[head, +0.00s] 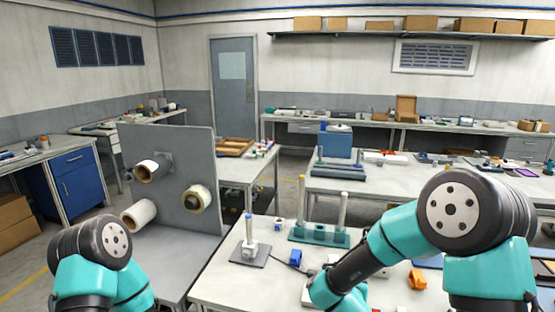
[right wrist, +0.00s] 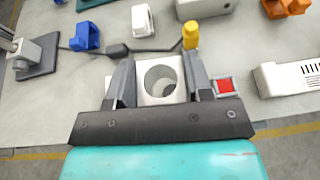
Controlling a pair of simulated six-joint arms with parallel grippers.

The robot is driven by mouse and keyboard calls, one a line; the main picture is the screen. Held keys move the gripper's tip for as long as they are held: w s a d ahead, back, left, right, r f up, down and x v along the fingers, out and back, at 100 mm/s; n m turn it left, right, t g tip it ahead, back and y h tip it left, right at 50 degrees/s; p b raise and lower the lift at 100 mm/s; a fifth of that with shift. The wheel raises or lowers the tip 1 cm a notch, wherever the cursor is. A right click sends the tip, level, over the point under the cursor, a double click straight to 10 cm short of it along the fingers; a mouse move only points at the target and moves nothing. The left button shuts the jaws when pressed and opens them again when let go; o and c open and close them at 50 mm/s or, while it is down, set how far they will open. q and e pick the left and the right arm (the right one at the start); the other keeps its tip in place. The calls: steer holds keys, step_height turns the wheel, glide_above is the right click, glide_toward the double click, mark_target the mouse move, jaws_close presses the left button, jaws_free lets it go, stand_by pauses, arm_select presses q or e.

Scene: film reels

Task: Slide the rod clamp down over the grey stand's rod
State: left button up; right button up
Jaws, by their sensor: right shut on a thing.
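The rod clamp (right wrist: 143,93), a white block with a round hole, sits between the two fingers of my right gripper (right wrist: 160,88) in the right wrist view. The gripper is shut on it, and the hole faces the camera. In the head view my right forearm covers most of this spot. The grey stand (head: 250,257) is on the table left of my right arm in the head view, with a white block on its flat plate and an upright rod (head: 249,228) with a blue tip. Part of the stand shows at the left edge of the right wrist view (right wrist: 45,62), apart from the clamp. My left gripper is out of view.
A teal base (head: 320,237) with upright rods stands behind the grey stand. A blue holder (right wrist: 85,37), a yellow piece (right wrist: 190,36), a red button (right wrist: 225,85) and a white slotted box (right wrist: 290,78) lie around the clamp. A grey panel (head: 185,190) with rolls stands left.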

stand_by(0.3)
steer(key=s+a+f, duration=0.2)
steer(key=a, duration=0.5)
steer(key=s+a+f, duration=0.2)
steer(key=s+a, duration=0.1)
steer(key=a, duration=0.4)
steer(key=s+a+f, duration=0.2)
steer(key=a, duration=0.4)
steer(key=shift+s+a+f+n+y, duration=0.3)
steer(key=shift+s+a+f+y, duration=0.05)
steer(key=shift+a+y, duration=0.05)
steer(key=w, duration=0.4)
steer(key=w+f, duration=0.1)
steer(key=w, duration=0.9)
steer(key=shift+w+f, duration=0.15)
